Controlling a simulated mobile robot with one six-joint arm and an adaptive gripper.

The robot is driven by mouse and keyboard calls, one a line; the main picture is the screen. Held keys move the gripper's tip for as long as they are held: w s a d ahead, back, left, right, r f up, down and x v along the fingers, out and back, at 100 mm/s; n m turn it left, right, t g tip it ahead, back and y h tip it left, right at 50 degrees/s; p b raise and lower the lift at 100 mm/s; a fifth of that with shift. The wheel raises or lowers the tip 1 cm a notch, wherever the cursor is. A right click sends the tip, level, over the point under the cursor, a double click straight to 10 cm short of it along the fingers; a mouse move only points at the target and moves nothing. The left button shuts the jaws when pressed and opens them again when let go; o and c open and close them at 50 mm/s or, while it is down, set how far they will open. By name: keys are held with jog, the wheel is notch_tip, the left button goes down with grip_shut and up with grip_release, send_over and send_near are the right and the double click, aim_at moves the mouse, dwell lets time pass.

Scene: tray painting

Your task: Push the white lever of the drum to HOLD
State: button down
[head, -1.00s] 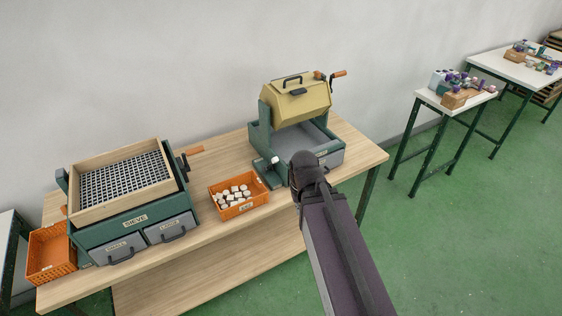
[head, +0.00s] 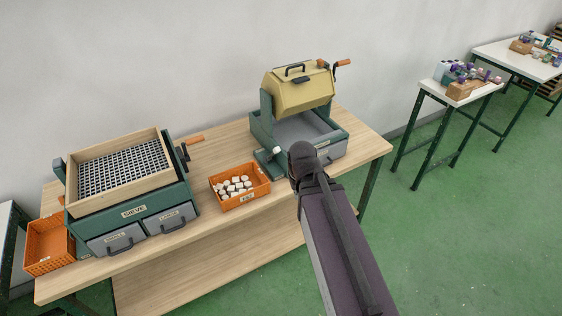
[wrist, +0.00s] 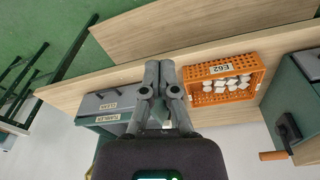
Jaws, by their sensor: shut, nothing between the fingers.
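The drum (head: 298,90) is a tan, faceted barrel on a green stand (head: 338,145) at the right end of the bench. A white knob (head: 276,151), which looks like the lever's end, shows low at the stand's front left, just left of my arm in the head view. No HOLD mark is readable. My gripper (wrist: 159,66) is shut and empty in the wrist view, above the bench front between the TUMBLER unit (wrist: 97,118) and the orange crate. In the head view my arm hides its fingertips.
The orange crate (head: 243,200) of white pieces stands left of the drum and close to my gripper's right in the wrist view (wrist: 222,98). The sieve unit (head: 130,212) and another orange crate (head: 48,247) are farther left. Bare bench (head: 215,150) lies behind the crate.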

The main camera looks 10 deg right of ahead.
jog(key=w+d+f+n+t+h+b, duration=0.2)
jog(key=w+d+f+t+b, duration=0.25)
jog(key=w+f+b, duration=0.45)
jog(key=n+t+y+b, duration=1)
jog(key=n+t+b, duration=0.85)
jog(key=b, duration=1.85)
send_near(278, 152)
jog(key=v, duration=0.6)
jog(key=shift+d+f+n, duration=0.25)
jog(key=shift+f+n, duration=0.1)
jog(key=shift+w+r+p, duration=0.1)
jog(key=shift+w+p, duration=0.05)
jog(key=shift+p, duration=0.25)
jog(key=p+x, duration=0.4)
jog(key=x, duration=0.3)
jog(key=p+x, duration=0.4)
jog(key=x, duration=0.3)
jog(key=shift+w+a+f, duration=0.1)
jog(key=shift+f, duration=0.2)
